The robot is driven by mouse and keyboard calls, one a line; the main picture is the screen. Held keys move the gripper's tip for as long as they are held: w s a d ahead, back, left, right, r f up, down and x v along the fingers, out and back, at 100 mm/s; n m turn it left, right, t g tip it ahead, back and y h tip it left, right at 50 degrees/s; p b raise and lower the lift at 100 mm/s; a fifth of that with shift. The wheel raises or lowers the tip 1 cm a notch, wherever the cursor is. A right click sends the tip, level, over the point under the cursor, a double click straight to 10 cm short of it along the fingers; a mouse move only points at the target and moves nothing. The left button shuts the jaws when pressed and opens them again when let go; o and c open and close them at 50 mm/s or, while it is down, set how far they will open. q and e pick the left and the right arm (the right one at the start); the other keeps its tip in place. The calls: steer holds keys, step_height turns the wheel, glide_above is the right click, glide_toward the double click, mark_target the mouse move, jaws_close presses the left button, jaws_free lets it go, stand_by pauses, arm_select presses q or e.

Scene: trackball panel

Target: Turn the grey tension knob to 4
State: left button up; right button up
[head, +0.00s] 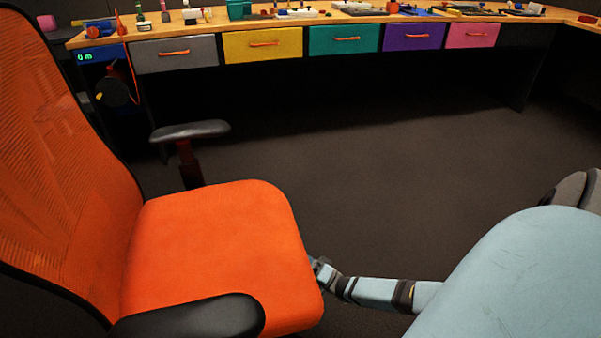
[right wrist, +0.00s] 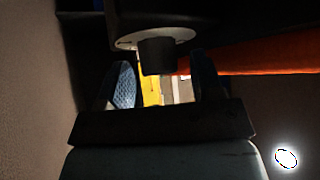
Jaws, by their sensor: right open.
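The tension knob (right wrist: 157,56) shows in the right wrist view as a dark grey cylinder. It sticks out from a pale round disc (right wrist: 128,40) on the dark underside of the chair. No numbers or pointer can be read on it. My right gripper (right wrist: 163,69) is open, with one finger on each side of the knob's end; I cannot tell whether either finger touches it. In the head view, the orange chair (head: 215,240) stands at the left, and its seat hides the knob. My right arm reaches to the seat's right edge, where the gripper is mostly hidden. My left gripper is out of view.
The chair has black armrests (head: 190,130) on both sides. Behind it, a wooden desk (head: 345,18) holds small items above coloured drawers (head: 343,40). The dark floor (head: 400,170) between chair and desk is clear.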

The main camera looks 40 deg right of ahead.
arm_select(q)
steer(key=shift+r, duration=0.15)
arm_select(e)
steer(key=shift+w, duration=0.1)
steer(key=c, duration=0.9)
steer(key=shift+f, duration=0.1)
steer(key=shift+c, duration=0.2)
steer(key=shift+f+n+y+b, duration=0.25)
steer(key=shift+n+y+b, duration=0.25)
steer(key=shift+b, duration=0.45)
steer(key=shift+n+t+y+b, duration=0.3)
steer(key=shift+n+y+b, duration=0.2)
steer(key=shift+n+b, duration=0.15)
steer(key=shift+w+r+n+y, duration=0.1)
steer(key=shift+r+n+y, duration=0.15)
steer(key=shift+n+y, duration=0.35)
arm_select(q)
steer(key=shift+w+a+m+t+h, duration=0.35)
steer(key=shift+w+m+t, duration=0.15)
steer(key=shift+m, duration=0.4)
arm_select(e)
steer(key=shift+n+y, duration=0.8)
steer(key=shift+n, duration=0.35)
